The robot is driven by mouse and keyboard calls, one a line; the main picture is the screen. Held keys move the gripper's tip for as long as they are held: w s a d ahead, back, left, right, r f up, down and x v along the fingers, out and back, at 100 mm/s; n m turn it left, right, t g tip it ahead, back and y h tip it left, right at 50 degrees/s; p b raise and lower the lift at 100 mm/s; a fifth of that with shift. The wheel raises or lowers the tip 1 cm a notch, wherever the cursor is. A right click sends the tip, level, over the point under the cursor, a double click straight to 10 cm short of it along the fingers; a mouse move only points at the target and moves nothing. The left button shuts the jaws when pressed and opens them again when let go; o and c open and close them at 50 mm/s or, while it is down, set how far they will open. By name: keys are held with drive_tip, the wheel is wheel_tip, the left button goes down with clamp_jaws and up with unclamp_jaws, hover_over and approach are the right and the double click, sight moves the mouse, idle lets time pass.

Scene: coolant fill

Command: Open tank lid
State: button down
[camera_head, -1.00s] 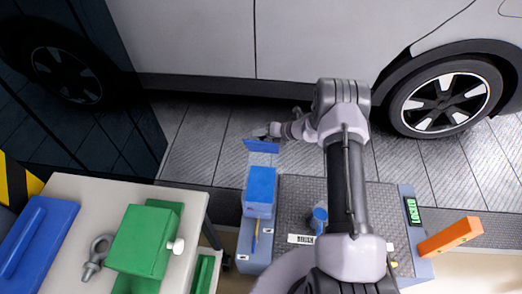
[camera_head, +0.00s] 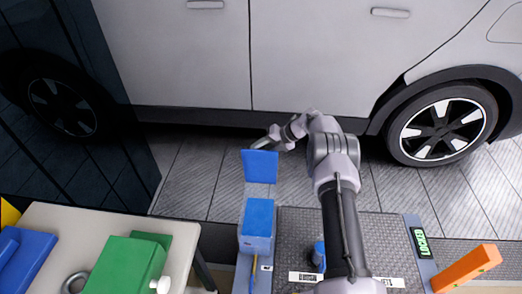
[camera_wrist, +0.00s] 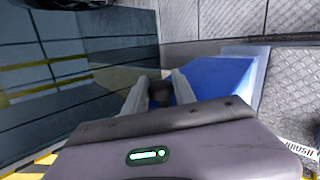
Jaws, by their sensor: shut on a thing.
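A flat blue panel (camera_head: 260,167), which looks like the tank lid, stands up just behind a pale blue box (camera_head: 258,244) with a blue top, which looks like the tank. Whether the panel joins the box is not clear. My gripper (camera_head: 262,143) is at the panel's upper edge. In the wrist view, my gripper's two fingers (camera_wrist: 160,90) are closed around a small dark knob (camera_wrist: 160,93), beside a blue surface (camera_wrist: 215,80). How the knob meets the panel is hidden.
A car stands behind, with its wheel (camera_head: 444,125) at the right. A cream table (camera_head: 60,220) at the lower left bears a green block (camera_head: 125,268) and a blue item (camera_head: 25,262). A textured platform (camera_head: 385,240) and an orange bar (camera_head: 467,267) lie at the right.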

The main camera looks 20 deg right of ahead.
drive_tip(key=shift+a, duration=0.1)
drive_tip(key=c, duration=1)
unclamp_jaws()
drive_tip(key=shift+f, duration=0.1)
drive_tip(key=shift+c, duration=0.2)
drive_tip(key=p+v, duration=0.6)
drive_tip(key=v, duration=1.1)
drive_tip(key=shift+r+p, duration=0.25)
drive_tip(key=shift+p, duration=0.05)
drive_tip(key=shift+s, duration=0.1)
